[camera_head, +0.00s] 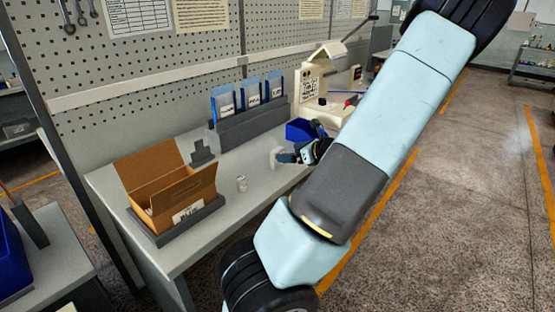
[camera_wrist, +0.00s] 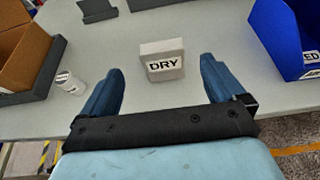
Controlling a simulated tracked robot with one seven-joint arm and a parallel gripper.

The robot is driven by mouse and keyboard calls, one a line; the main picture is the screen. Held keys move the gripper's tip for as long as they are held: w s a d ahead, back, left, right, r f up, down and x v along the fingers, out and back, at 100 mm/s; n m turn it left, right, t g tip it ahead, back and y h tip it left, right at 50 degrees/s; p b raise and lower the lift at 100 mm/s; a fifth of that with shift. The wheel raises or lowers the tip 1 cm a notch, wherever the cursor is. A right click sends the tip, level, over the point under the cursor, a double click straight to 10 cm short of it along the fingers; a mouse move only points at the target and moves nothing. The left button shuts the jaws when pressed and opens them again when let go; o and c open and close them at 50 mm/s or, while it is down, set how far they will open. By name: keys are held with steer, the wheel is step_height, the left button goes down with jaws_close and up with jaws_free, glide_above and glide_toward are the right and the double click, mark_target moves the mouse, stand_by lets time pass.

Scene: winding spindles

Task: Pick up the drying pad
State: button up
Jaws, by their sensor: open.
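The drying pad (camera_wrist: 162,60) is a small pale block with "DRY" printed on its front. It stands on the grey bench top, and in the head view it shows as a small whitish shape (camera_head: 275,157) beside my gripper. My gripper (camera_wrist: 160,85) is open, with its two blue fingers apart. In the wrist view the pad appears between and just beyond the fingertips, and nothing is held. In the head view my gripper (camera_head: 283,157) is low over the bench, partly hidden behind my arm.
An open cardboard box (camera_head: 168,195) stands at the bench's left. A small white labelled cylinder (camera_head: 241,183) stands between box and pad. A blue bin (camera_wrist: 285,40) is right of the pad. Blue folders (camera_head: 250,92) and a cream machine (camera_head: 325,85) stand at the back.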

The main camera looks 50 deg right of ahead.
mark_target(280, 151)
steer(key=shift+x, duration=2.45)
steer(key=shift+d, duration=0.15)
steer(key=c, duration=1.1)
